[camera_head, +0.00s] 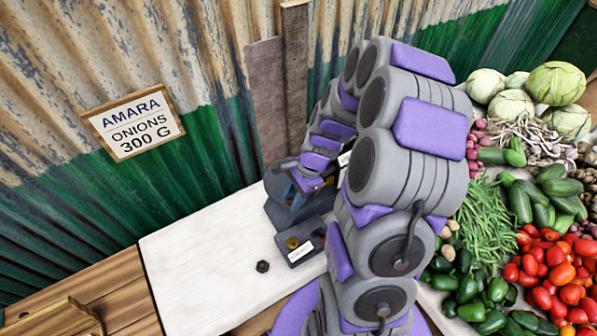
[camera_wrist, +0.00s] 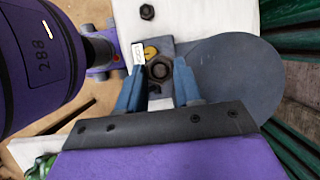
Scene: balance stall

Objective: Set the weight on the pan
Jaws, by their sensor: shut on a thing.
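My gripper (camera_wrist: 160,72) has its two blue fingers on either side of a dark hexagonal weight (camera_wrist: 160,68) with a hole in its middle, and is shut on it. The round dark grey pan (camera_wrist: 240,85) lies right of the fingers in the wrist view, empty where it shows. In the head view my gripper (camera_head: 304,183) is over the dark blue-grey scale (camera_head: 286,214), and my arm hides part of it. The held weight is hard to make out there. I cannot tell its height above the surface below.
A second dark hexagonal weight (camera_head: 262,266) lies on the white board (camera_head: 200,262). A corrugated wall with an "AMARA ONIONS 300 G" sign (camera_head: 134,122) is behind. Vegetables fill the right side.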

